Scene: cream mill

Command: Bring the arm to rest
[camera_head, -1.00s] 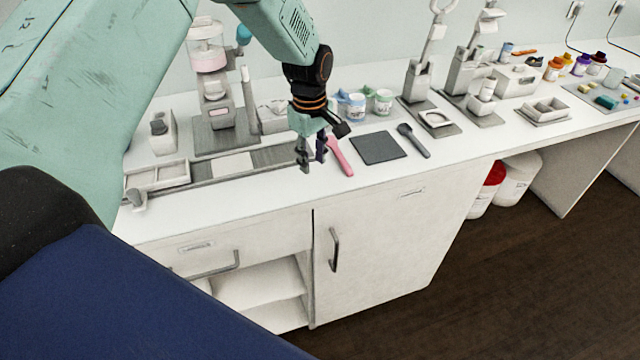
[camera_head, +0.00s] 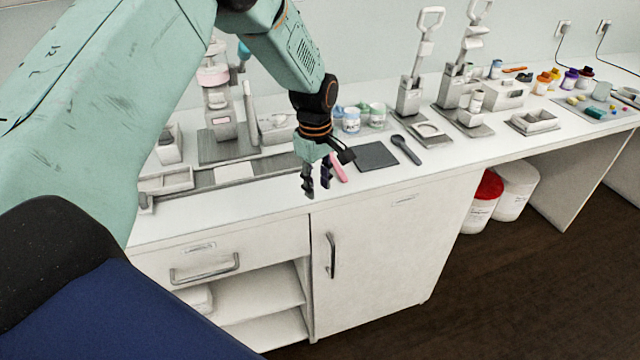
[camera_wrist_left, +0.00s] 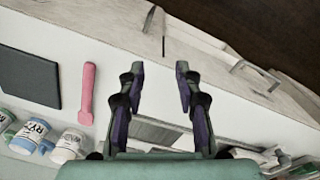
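My left gripper (camera_head: 317,188) hangs over the front edge of the white counter, with its fingers pointing down. In the left wrist view the left gripper (camera_wrist_left: 160,75) has its two fingers well apart and nothing between them. A pink spatula (camera_head: 339,172) lies on the counter just behind and right of the fingers, partly hidden by them. It also shows in the left wrist view, apart from the gripper. My left arm crosses the upper left of the head view. My right gripper is in neither view.
A dark square mat (camera_head: 376,156) and a dark grey spoon (camera_head: 407,150) lie right of the gripper. Labelled jars (camera_head: 351,120) stand behind. A pink-topped machine (camera_head: 217,100) stands at left. Below are a drawer handle (camera_head: 205,270) and a cabinet door handle (camera_head: 331,255).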

